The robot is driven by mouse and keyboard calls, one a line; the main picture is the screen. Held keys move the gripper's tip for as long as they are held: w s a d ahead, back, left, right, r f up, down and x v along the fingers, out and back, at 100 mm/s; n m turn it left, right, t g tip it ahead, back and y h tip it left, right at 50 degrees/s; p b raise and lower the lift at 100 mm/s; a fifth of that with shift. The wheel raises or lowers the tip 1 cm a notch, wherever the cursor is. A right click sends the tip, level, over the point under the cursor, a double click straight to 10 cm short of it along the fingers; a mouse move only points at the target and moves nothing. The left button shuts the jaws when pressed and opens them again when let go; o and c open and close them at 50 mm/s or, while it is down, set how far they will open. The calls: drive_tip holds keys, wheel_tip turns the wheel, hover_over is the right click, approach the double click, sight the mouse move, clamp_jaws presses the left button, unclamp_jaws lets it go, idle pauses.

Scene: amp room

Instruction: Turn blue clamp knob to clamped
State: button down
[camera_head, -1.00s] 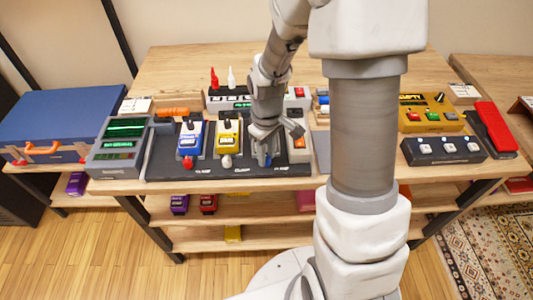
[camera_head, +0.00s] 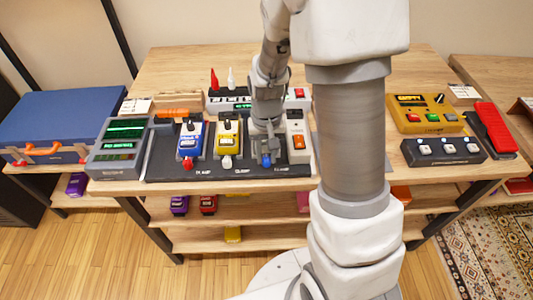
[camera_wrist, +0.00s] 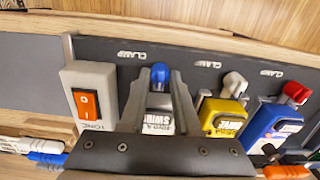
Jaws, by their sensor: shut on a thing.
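The blue clamp knob (camera_head: 266,160) is at the front edge of the dark pedalboard (camera_head: 215,172), on the right of the yellow pedal (camera_head: 228,140). In the wrist view the blue knob (camera_wrist: 160,74) shows between my fingertips, below a CLAMP label. My gripper (camera_head: 267,148) is low over it and shut on it; it also shows in the wrist view (camera_wrist: 159,84), a finger on each side. A light pedal (camera_wrist: 159,122) with a partly readable label lies behind the knob, mostly covered by my gripper. Exact finger contact is hard to see.
A white unit with an orange switch (camera_wrist: 86,103) stands close beside my gripper. The blue pedal (camera_head: 191,140) has a red knob (camera_head: 188,164); the yellow pedal has a white knob (camera_head: 227,162). A grey device (camera_head: 118,147) with green screens stands at the left.

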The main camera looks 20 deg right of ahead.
sight(267, 157)
drive_tip(key=shift+m, duration=0.3)
drive_tip(key=c, duration=0.9)
unclamp_jaws()
wheel_tip(267, 157, up, 18)
drive_tip(key=p, duration=0.3)
drive_tip(key=shift+f, duration=0.25)
drive_tip(key=s+r+n+t+p, duration=0.1)
drive_tip(key=s+r+t, duration=0.1)
drive_tip(key=s+r, duration=0.2)
drive_tip(key=s+r+n+t+p, duration=0.1)
drive_tip(key=s+r, duration=0.3)
drive_tip(key=s, duration=0.2)
drive_tip(key=s+a+r+n+t+p, duration=0.1)
drive_tip(key=s+r+t, duration=0.1)
drive_tip(key=s+r, duration=0.2)
drive_tip(key=shift+s+r+t, duration=0.2)
drive_tip(key=shift+s+t, duration=0.1)
drive_tip(key=shift+s, duration=0.15)
